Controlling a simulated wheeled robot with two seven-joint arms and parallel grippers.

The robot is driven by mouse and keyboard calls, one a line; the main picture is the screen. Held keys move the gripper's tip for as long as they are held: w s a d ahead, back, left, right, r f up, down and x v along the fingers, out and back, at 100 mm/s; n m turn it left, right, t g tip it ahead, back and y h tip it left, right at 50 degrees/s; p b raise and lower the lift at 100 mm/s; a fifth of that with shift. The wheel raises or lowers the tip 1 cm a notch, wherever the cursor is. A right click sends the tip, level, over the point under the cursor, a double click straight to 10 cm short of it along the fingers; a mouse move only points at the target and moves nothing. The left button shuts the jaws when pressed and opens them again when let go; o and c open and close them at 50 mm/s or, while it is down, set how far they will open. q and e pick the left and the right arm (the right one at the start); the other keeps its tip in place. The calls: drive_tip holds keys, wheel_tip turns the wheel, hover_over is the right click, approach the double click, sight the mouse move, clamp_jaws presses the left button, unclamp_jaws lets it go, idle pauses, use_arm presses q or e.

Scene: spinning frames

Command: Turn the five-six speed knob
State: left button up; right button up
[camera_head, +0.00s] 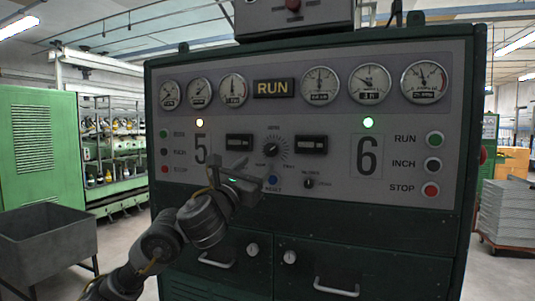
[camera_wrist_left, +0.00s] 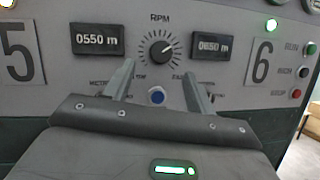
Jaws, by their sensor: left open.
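The speed knob (camera_head: 273,146) is a round dial with a pointer and tick marks, set on the grey panel between the 5 and 6 plates. In the left wrist view the knob (camera_wrist_left: 161,48) sits under the label RPM, beyond and between my two fingers. My left gripper (camera_head: 238,168) is in front of the panel, just left of and below the knob. In the left wrist view the left gripper (camera_wrist_left: 158,80) is open, its fingers wide apart with nothing between them. It appears apart from the knob. My right gripper is not in view.
A blue button (camera_wrist_left: 156,96) is below the knob, and a small black switch (camera_head: 309,183) is to its lower right. Digital displays (camera_head: 312,144) flank the knob. RUN, INCH and STOP buttons (camera_head: 433,165) are at the right. Drawers with handles (camera_head: 337,288) are below. A grey bin (camera_head: 47,240) stands left.

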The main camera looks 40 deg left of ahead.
sight(269, 152)
use_arm(q)
drive_tip(key=p+x, duration=0.1)
drive_tip(key=x, duration=0.6)
drive_tip(key=shift+w+r, duration=0.1)
drive_tip(key=shift+w, duration=0.25)
drive_tip(key=shift+c, duration=0.3)
drive_tip(key=c, duration=0.9)
